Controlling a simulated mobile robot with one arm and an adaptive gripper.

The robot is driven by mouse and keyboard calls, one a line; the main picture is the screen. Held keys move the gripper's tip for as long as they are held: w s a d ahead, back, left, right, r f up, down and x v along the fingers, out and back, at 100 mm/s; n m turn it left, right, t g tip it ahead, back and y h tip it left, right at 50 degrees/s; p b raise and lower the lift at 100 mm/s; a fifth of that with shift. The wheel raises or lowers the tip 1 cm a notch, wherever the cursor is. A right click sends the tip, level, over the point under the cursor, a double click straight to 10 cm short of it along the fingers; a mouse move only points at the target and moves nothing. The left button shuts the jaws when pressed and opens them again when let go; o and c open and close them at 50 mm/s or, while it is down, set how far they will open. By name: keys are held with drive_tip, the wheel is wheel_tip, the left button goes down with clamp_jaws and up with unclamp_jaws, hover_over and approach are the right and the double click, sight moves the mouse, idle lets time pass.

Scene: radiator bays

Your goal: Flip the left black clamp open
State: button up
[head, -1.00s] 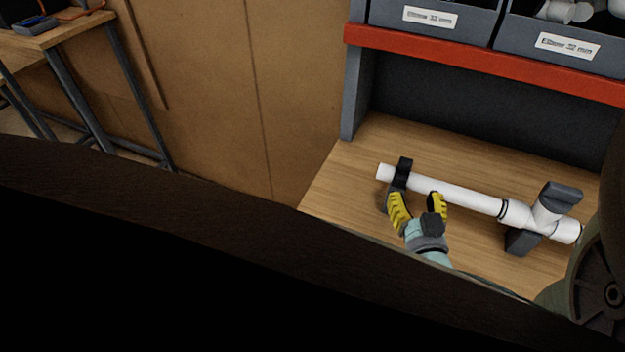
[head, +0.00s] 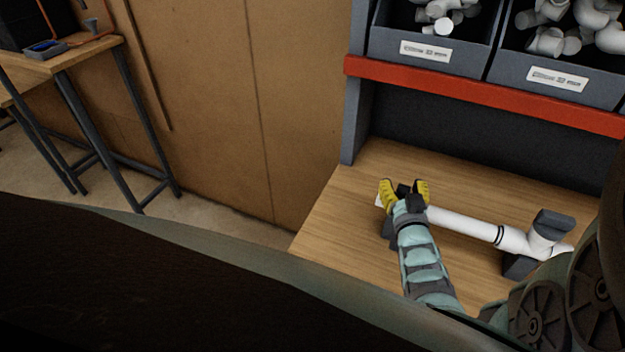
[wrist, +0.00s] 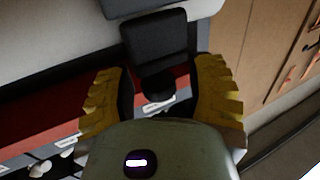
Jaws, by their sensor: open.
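The white pipe (head: 465,224) lies across the wooden bench, its left end at the gripper. The left black clamp is mostly hidden by my gripper (head: 404,187) in the head view. A dark part between the yellow fingers there may be the clamp, but I cannot tell it from my gripper's own black parts. My gripper is open over the pipe's left end, fingers pointing toward the back of the bench. In the wrist view a black block (wrist: 159,42) stands between the spread fingers; whether they touch it is unclear.
A red shelf edge (head: 480,92) with grey bins (head: 430,48) of white fittings overhangs the back. Bench at front left (head: 335,235) is clear.

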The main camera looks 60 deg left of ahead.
drive_tip(key=shift+w+a+r, duration=0.1)
drive_tip(key=shift+w+a, duration=0.2)
drive_tip(key=shift+o, duration=0.4)
clamp_jaws()
drive_tip(key=shift+a, duration=0.15)
idle(0.4)
